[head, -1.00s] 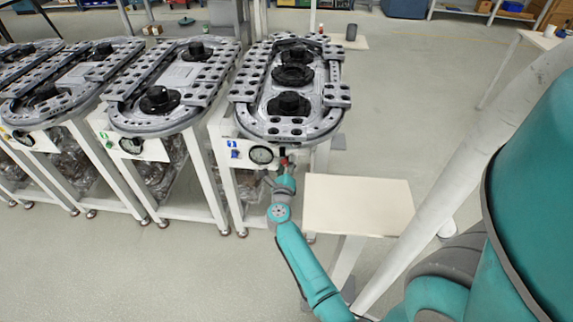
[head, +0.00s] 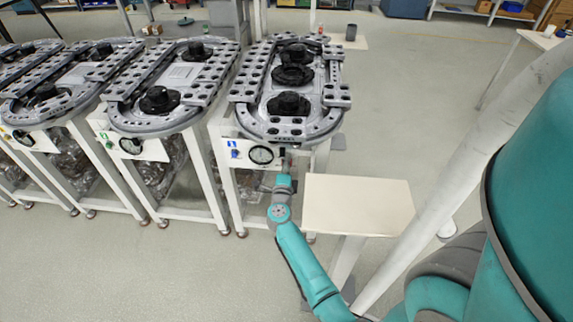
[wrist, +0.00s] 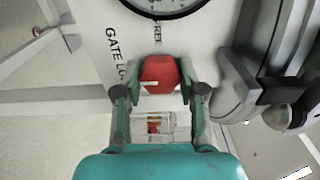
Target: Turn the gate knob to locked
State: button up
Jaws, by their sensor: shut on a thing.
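Where the locked position lies on the panel cannot be read.
A round gauge (head: 261,155) and a blue part (head: 235,154) are left of my gripper on the panel. A grey curved part (wrist: 232,88) is close to the right finger. A cream side table (head: 358,205) stands to the right. Open floor lies in front.

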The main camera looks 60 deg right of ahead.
jog(key=shift+n, duration=0.3)
jog(key=o, duration=1.2)
jog(key=shift+c, duration=0.2)
jog(key=shift+a, duration=0.1)
jog(key=v, duration=1.1)
jog(key=shift+s+a, duration=0.2)
jog(key=shift+a, duration=0.15)
jog(key=shift+f, duration=0.1)
jog(key=s+a+r+n+t+y, duration=0.2)
jog(key=s+a+n+y, duration=0.3)
jog(key=s+a+n, duration=0.3)
jog(key=s+a+r+n+t+y, duration=0.3)
jog(key=s+a+r+n+y, duration=0.2)
jog(key=s+a+n, duration=0.4)
jog(key=s+a+r+n+t+y, duration=0.3)
jog(key=s+a+n+y, duration=0.3)
jog(key=a+n, duration=0.8)
jog(key=s+a+r, duration=0.1)
jog(key=s+a, duration=0.1)
jog(key=s, duration=0.1)
jog(key=shift+a+y, duration=0.3)
